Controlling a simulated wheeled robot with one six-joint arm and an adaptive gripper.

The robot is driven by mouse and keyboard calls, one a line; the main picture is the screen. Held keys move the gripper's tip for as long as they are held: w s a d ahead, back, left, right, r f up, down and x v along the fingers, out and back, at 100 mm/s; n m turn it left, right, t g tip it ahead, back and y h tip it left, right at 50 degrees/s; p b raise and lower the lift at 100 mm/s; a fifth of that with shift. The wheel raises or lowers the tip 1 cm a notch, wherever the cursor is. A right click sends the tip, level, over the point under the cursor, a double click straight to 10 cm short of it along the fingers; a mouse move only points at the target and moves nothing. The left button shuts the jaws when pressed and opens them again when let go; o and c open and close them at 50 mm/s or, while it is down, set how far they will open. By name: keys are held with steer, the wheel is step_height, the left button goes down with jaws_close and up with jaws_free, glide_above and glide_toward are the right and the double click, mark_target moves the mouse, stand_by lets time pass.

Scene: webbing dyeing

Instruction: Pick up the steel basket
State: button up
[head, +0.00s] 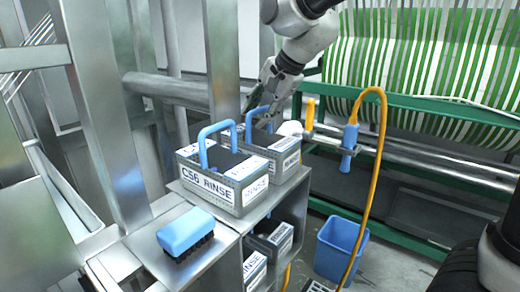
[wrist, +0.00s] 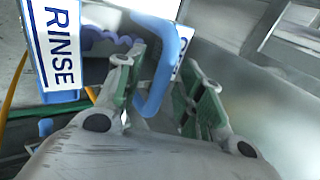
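A steel basket (head: 240,195) with a white "CS6 RINSE" label and a blue handle (head: 202,145) stands upright on a metal cabinet. A second similar basket (head: 286,160), also with a blue handle, stands just behind it to the right. My gripper (head: 256,101) is above the baskets, pointing down, near the rear handle. In the wrist view my gripper (wrist: 160,100) has its green-padded fingers spread. A blue handle (wrist: 158,65) lies between them, with no clear grip on it. A "RINSE" label (wrist: 62,45) shows at the left. Which basket this handle belongs to is hard to tell.
A blue brush (head: 185,232) lies on the cabinet's front left. More rinse baskets (head: 270,240) sit on the shelf below. A blue bin (head: 340,250) is on the floor, near an orange hose (head: 383,130). A metal post (head: 110,100) stands at the left.

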jaws_close()
stand_by(0.3)
step_height(320, 180, up, 10)
steer(key=shift+r, duration=0.1)
stand_by(0.3)
